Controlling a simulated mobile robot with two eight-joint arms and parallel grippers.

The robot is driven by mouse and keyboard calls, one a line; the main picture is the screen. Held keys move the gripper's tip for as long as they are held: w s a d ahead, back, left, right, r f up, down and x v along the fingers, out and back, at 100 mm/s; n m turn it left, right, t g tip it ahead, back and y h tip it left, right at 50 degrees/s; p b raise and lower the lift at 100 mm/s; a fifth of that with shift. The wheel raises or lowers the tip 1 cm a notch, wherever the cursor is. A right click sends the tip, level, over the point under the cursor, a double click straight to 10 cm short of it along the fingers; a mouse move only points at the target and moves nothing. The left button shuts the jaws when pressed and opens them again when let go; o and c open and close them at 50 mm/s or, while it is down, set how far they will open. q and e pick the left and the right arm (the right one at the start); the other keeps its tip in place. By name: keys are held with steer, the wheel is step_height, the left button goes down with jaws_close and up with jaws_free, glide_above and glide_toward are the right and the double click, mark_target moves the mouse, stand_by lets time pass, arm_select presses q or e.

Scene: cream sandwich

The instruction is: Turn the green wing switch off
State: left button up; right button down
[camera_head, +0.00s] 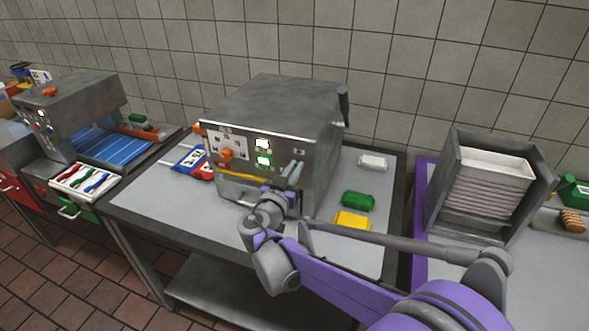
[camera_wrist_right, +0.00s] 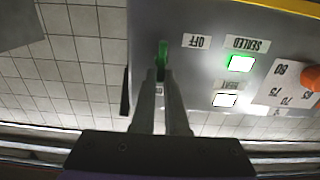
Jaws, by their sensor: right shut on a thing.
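The green wing switch (camera_wrist_right: 163,53) shows in the right wrist view, on the grey metal front of the machine (camera_head: 272,110). That view is upside down. An OFF label (camera_wrist_right: 196,41) sits beside the switch. My right gripper (camera_wrist_right: 160,77) is shut on the switch, with its fingertips at the lower part of it. The switch's long side lies along my fingers. In the head view my right gripper (camera_head: 292,172) is at the right part of the machine's front and hides the switch. My left gripper is not in view.
A green SEALED lamp (camera_wrist_right: 241,63) and a white lamp (camera_wrist_right: 225,100) are lit. An orange knob (camera_wrist_right: 311,78) is on a dial. Green (camera_head: 358,201), yellow (camera_head: 352,221) and white packs (camera_head: 372,161) lie on the table (camera_head: 170,207) right of the machine.

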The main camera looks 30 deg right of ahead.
steer(key=shift+w+a+f+n+b, duration=0.25)
steer(key=shift+f+n, duration=0.1)
steer(key=shift+n, duration=2.6)
steer(key=shift+w+a+f+n+b, duration=0.2)
steer(key=shift+w+f+n, duration=0.1)
steer(key=shift+n, duration=2.7)
steer(key=shift+w+a+f+n+b, duration=0.2)
steer(key=shift+f+n, duration=0.15)
steer(key=shift+n, duration=2.6)
steer(key=c, duration=0.9)
jaws_free()
steer(key=shift+c, duration=0.2)
steer(key=v, duration=1)
steer(key=shift+s+a+b, duration=0.25)
steer(key=shift+s+b, duration=0.1)
steer(key=shift+b, duration=0.1)
